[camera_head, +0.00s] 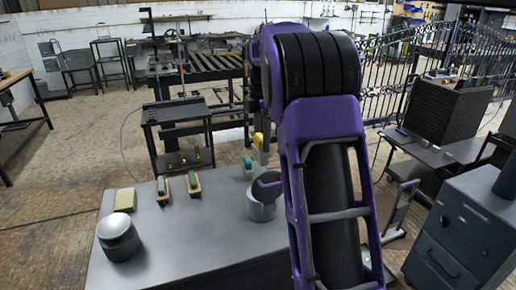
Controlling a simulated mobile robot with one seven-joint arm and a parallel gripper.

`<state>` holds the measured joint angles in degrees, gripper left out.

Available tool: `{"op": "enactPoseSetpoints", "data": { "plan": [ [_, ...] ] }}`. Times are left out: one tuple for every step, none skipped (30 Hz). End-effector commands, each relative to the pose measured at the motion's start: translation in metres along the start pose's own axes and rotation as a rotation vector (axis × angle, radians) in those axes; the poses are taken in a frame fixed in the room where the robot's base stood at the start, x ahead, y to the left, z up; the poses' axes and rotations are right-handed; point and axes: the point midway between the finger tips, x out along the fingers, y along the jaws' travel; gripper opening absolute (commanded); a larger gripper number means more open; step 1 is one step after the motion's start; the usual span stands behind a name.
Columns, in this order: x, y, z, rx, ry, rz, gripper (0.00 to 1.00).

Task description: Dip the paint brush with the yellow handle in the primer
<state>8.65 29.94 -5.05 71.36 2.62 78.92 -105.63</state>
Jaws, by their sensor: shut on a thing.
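A grey metal can (261,208) stands on the grey table, left of my purple forearm; its contents are not clear. Part of my gripper (269,183) shows as a purple piece at the can's mouth, largely hidden by my arm. A small yellow shape (258,140), which looks like the yellow brush handle, sticks up above the can beside my forearm. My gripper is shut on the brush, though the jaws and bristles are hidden. Whether the bristles touch the primer cannot be seen.
Two brush-like tools, one black-topped (162,187) and one green-topped (193,183), and a tan block (125,200) sit on the table (190,240). A lidded silver can (119,239) is at left. A dark cart (178,130) stands behind. The table's middle is clear.

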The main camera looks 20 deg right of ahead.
Motion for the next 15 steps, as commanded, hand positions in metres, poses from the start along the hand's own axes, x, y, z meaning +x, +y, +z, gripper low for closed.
{"op": "enactPoseSetpoints", "data": {
  "plan": [
    [0.01, -0.001, -0.001, 0.0, 0.001, -0.003, 0.18],
    [0.016, -0.001, -0.001, -0.001, 0.0, -0.002, 0.18],
    [0.022, -0.001, -0.001, -0.001, 0.0, -0.002, 0.18],
    [0.027, 0.0, 0.0, -0.001, 0.0, -0.001, 0.18],
    [0.031, -0.001, 0.0, 0.0, 0.0, -0.002, 0.18],
    [0.038, 0.0, 0.0, 0.0, -0.001, -0.002, 0.18],
    [0.041, 0.0, 0.0, 0.0, -0.001, -0.001, 0.18],
    [0.044, -0.001, 0.0, 0.0, -0.001, -0.001, 0.18],
    [0.047, 0.0, 0.0, 0.0, -0.001, 0.0, 0.18],
    [0.049, 0.0, 0.0, 0.0, -0.001, 0.001, 0.18],
    [0.051, 0.0, 0.0, 0.0, -0.001, 0.001, 0.18],
    [0.053, 0.0, 0.0, -0.001, -0.001, 0.001, 0.18],
    [0.055, 0.0, 0.0, -0.001, -0.001, 0.001, 0.18],
    [0.057, 0.0, 0.0, -0.001, 0.0, 0.001, 0.18],
    [0.06, 0.0, 0.0, -0.001, 0.0, 0.0, 0.18]
  ]
}}
